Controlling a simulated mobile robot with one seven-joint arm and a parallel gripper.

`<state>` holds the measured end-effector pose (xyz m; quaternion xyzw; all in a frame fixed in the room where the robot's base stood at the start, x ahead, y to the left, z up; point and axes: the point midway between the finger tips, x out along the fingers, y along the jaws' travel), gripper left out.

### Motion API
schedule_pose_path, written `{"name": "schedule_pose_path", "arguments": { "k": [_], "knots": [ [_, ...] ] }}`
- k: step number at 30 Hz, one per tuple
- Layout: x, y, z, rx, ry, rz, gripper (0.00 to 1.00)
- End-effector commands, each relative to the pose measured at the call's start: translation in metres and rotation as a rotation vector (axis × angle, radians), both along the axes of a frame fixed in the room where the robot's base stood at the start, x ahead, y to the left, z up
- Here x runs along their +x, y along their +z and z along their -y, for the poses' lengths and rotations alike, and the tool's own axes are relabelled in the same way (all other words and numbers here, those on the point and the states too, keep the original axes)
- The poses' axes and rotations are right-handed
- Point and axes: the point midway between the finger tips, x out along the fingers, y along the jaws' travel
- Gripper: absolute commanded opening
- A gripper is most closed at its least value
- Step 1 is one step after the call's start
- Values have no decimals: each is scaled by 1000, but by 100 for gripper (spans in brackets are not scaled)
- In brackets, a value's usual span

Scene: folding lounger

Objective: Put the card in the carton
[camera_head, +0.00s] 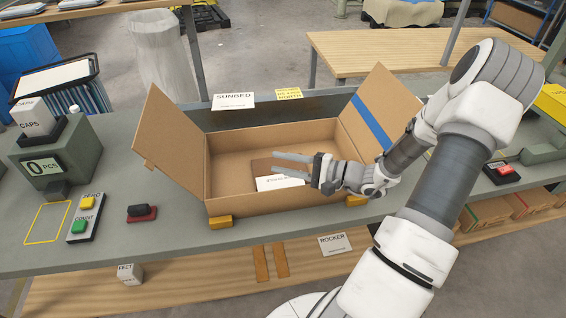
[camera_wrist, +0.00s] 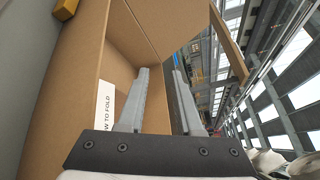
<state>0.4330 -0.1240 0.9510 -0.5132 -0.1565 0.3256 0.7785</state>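The open brown cardboard carton (camera_head: 235,190) stands on the grey bench with its side flaps spread out. A white card (camera_head: 268,184) is inside the carton, below my gripper, partly covered by it in the head view. In the wrist view the card (camera_wrist: 105,108) reads "…W TO FOLD" and shows to the left of the fingers, against the carton's inside (camera_wrist: 115,65). My gripper (camera_head: 291,164) is over the carton's opening, its two fingers apart with nothing between them. It also shows in the wrist view (camera_wrist: 160,98). Whether the card lies fully flat I cannot tell.
A darker brown piece (camera_head: 265,165) lies in the carton behind the card. Yellow blocks (camera_head: 220,222) sit at the carton's front corners. A counter with a display (camera_head: 45,166) and a button box (camera_head: 86,216) stand at the left. Signs (camera_head: 233,101) stand behind the carton.

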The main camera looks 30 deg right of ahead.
Motion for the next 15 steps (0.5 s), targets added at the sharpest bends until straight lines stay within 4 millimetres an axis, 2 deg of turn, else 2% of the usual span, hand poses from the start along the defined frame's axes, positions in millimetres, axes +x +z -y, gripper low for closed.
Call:
{"name": "schedule_pose_path", "arguments": {
  "k": [7,15],
  "knots": [
    [-2,16,2,-1,-2,-1,34],
    [-50,18,48,-2,-6,0,34]
  ]
}}
